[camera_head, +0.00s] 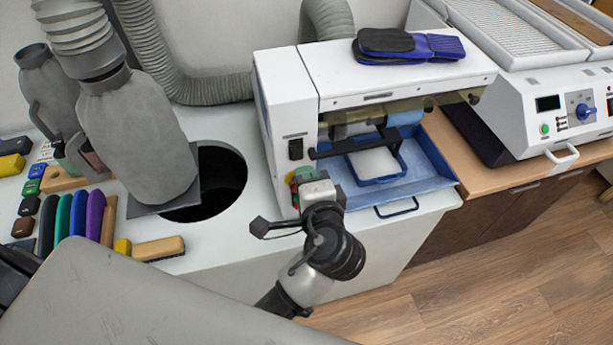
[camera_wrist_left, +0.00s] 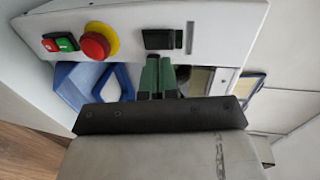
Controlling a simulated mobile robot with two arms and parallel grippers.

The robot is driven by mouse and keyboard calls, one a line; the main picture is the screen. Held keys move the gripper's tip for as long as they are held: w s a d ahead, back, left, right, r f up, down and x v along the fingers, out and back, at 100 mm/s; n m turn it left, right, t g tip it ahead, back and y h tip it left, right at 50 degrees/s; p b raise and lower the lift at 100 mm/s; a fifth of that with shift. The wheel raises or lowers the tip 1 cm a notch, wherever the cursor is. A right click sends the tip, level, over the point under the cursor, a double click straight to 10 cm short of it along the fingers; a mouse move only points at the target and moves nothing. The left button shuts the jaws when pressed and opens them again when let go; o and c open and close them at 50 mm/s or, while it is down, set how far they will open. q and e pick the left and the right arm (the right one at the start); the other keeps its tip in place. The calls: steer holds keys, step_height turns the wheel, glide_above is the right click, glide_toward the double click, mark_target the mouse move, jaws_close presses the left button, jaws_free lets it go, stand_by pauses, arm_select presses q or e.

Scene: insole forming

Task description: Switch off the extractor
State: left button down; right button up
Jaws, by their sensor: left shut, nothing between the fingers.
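The extractor is a white machine (camera_head: 285,85) with a black rocker switch (camera_head: 296,149) on its front left panel. In the left wrist view the same black switch (camera_wrist_left: 163,39) sits on the white panel, beside a red mushroom button on a yellow ring (camera_wrist_left: 95,45) and a small red-and-green switch pair (camera_wrist_left: 57,43). My left gripper (camera_head: 307,176) is at the panel, below the black switch. In the left wrist view its green fingers (camera_wrist_left: 159,62) are together and empty, with their tips just short of the switch; contact cannot be told. My right gripper is not in view.
A blue tray (camera_head: 435,170) juts from the machine's front, right of my gripper. A grey hose (camera_head: 185,75) runs behind. A dark round hole (camera_head: 225,180), a grey cloth bag (camera_head: 140,130) and several coloured tools (camera_head: 95,215) lie left. Another white machine (camera_head: 530,115) stands right.

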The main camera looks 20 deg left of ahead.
arm_select(q)
steer(key=r+p+v, duration=0.2)
steer(key=p+v, duration=0.1)
steer(key=v, duration=0.5)
steer(key=shift+p, duration=0.4)
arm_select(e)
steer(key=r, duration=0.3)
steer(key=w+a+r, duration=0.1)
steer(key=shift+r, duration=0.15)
arm_select(q)
steer(key=shift+s+d, duration=0.15)
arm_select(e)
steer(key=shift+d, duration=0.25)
